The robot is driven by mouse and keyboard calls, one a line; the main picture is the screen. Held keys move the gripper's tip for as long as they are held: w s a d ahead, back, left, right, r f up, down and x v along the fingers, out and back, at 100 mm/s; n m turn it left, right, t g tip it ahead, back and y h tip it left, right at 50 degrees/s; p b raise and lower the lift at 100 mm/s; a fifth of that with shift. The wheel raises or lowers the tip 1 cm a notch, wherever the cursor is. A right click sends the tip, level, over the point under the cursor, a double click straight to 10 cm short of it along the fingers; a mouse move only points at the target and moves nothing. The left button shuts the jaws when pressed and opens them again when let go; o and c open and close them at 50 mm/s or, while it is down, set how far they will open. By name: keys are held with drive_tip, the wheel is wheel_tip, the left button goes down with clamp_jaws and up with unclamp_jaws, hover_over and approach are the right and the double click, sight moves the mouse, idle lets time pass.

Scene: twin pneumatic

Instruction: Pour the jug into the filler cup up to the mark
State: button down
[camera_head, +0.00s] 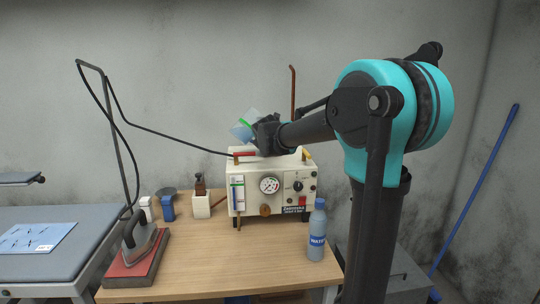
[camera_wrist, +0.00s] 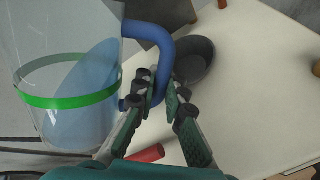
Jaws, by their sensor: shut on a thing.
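The clear jug (camera_head: 241,129) with a green band and bluish liquid is in the air above the white boiler machine (camera_head: 250,205), tilted in the head view. It fills the left of the wrist view (camera_wrist: 62,98). My gripper (camera_head: 262,131) is shut on its blue handle, as the wrist view (camera_wrist: 160,97) shows. A dark round cup (camera_wrist: 194,58), seemingly the filler cup, sits on the machine's pale top, right of the handle in the wrist view. My gripper hides it in the head view. No stream of liquid is visible. The fill mark cannot be made out.
A red-handled lever (camera_head: 244,154) and a thin brown rod (camera_head: 293,95) are on the machine's top. A water bottle (camera_head: 317,232) stands at the table's right. An iron (camera_head: 140,247) with a cable, and small bottles (camera_head: 200,201), are left of the machine.

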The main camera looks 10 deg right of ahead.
drive_tip(key=shift+s+a+f+m+g+y+p, duration=0.2)
drive_tip(key=shift+a+m+y+p, duration=0.25)
drive_tip(key=shift+p, duration=0.4)
drive_tip(key=shift+s+a+f+m+g+y+p, duration=0.1)
drive_tip(key=shift+a+m+g+y+p, duration=0.2)
drive_tip(key=shift+y+p, duration=0.4)
idle(3.6)
drive_tip(key=shift+r+h, duration=0.1)
drive_tip(key=shift+h, duration=0.15)
drive_tip(key=shift+w+d+r+n+t+h, duration=0.1)
drive_tip(key=shift+w+d+n+t+h, duration=0.05)
drive_tip(key=shift+d+n+t+h, duration=0.3)
drive_tip(key=shift+w+d+r+n+t+h, duration=0.15)
drive_tip(key=shift+d+n+h, duration=0.1)
drive_tip(key=shift+n, duration=0.25)
drive_tip(key=shift+d+f+h, duration=0.1)
drive_tip(key=shift+d+h, duration=0.05)
drive_tip(key=shift+h, duration=0.15)
drive_tip(key=shift+f+n, duration=0.1)
drive_tip(key=shift+n, duration=0.2)
